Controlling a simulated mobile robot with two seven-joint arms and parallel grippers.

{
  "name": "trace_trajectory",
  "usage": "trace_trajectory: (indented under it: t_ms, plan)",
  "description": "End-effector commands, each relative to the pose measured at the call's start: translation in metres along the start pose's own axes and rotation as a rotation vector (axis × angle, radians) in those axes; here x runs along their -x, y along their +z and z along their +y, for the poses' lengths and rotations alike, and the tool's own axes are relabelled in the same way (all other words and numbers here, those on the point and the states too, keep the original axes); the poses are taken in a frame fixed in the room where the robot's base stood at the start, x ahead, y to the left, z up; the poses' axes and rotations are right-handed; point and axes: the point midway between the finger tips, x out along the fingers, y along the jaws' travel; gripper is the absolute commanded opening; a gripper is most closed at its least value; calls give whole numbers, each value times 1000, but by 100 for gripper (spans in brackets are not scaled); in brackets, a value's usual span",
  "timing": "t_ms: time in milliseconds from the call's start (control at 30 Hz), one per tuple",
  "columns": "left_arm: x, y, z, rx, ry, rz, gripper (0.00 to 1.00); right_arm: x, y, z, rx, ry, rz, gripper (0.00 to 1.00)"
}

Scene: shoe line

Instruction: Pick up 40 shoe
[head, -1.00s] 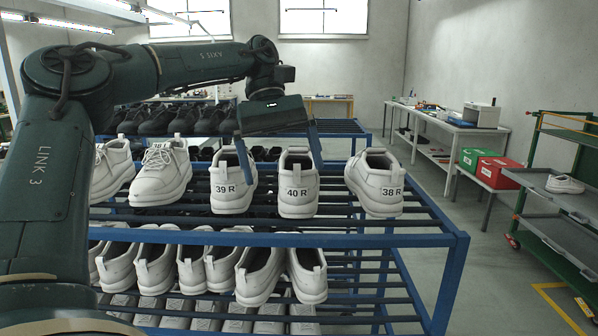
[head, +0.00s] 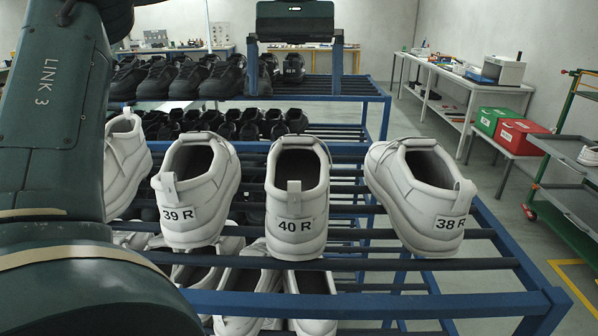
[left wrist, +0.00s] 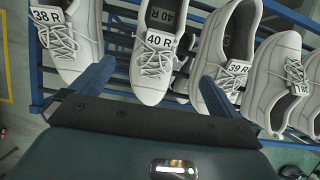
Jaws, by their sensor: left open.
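The white 40 R shoe (head: 298,225) stands on the top shelf of a blue rack, heel toward me, between the 39 R shoe (head: 192,215) and the 38 R shoe (head: 425,205). My left gripper (head: 294,85) is open and empty, above and beyond the 40 shoe in the head view, its fingers pointing down. In the left wrist view, the 40 shoe (left wrist: 152,72) shows between the spread fingers (left wrist: 156,78), with its toe toward the gripper body. No contact with the shoe shows. My right gripper is not in view.
The blue rack (head: 370,303) has more white shoes below. Dark shoes (head: 190,78) stand on another rack behind. One more white shoe (head: 122,165) is left of the 39 shoe, partly hidden by my arm. Free rails separate the 40 and 38 shoes.

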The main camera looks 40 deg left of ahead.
Motion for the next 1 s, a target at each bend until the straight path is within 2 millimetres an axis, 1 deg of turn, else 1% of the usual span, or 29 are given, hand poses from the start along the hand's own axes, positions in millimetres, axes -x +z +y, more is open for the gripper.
trace_trajectory:
  t_ms: [67, 333, 500, 600, 833, 1000]
  plan:
    - [-3, 0, 0, -6, -4, -3, 100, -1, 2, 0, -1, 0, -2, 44]
    - [-30, 0, 0, -9, -1, -4, 100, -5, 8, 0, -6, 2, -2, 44]
    - [-59, 1, 0, -6, -5, -2, 100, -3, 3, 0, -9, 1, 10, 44]
    - [-71, 1, 0, -5, -5, -2, 100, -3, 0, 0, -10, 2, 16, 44]
    - [-85, 2, 1, -4, -5, -1, 100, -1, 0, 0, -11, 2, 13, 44]
    - [-110, 4, 4, -6, -5, -4, 100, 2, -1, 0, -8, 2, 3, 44]
